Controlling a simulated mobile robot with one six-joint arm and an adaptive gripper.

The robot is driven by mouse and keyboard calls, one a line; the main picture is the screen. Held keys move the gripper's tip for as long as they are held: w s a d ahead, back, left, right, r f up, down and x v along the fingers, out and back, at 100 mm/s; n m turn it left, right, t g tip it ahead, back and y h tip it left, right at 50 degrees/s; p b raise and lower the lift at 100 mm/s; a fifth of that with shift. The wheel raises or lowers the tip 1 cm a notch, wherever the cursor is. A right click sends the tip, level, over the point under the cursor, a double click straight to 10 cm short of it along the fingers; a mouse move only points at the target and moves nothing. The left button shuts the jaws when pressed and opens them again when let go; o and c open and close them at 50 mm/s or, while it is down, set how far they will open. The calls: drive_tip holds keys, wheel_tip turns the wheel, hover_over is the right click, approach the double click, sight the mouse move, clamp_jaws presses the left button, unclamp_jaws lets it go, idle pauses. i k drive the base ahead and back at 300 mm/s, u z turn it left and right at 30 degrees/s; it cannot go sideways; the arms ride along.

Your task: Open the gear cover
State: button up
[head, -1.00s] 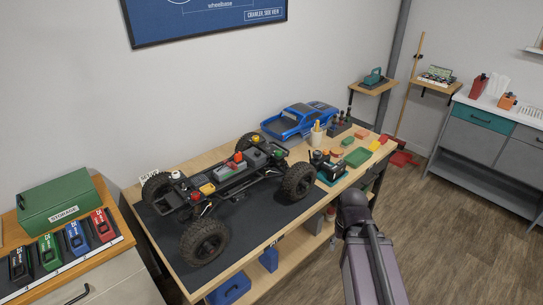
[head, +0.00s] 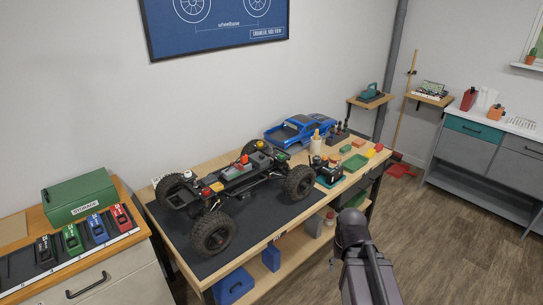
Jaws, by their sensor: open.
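The RC crawler chassis (head: 228,186) stands on its wheels on a black mat (head: 262,222) on the wooden workbench, its body shell off. Small red, orange, yellow and grey parts sit along its top. I cannot tell which of them is the gear cover, or whether it is open or shut. My arm fills the lower right, in front of the bench. My gripper (head: 332,262) is mostly hidden behind the arm; only a small dark tip shows, apart from the crawler and over the floor side. It is open, and I see nothing held.
A blue truck body (head: 300,129) lies at the bench's back. A cup of tools (head: 316,144), a black device (head: 328,172) and small coloured trays crowd the right end. A green storage box (head: 80,196) stands on the left cabinet.

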sight(259, 158)
drive_tip(key=u, duration=1.05)
drive_tip(key=i, duration=0.55)
drive_tip(key=z, duration=0.2)
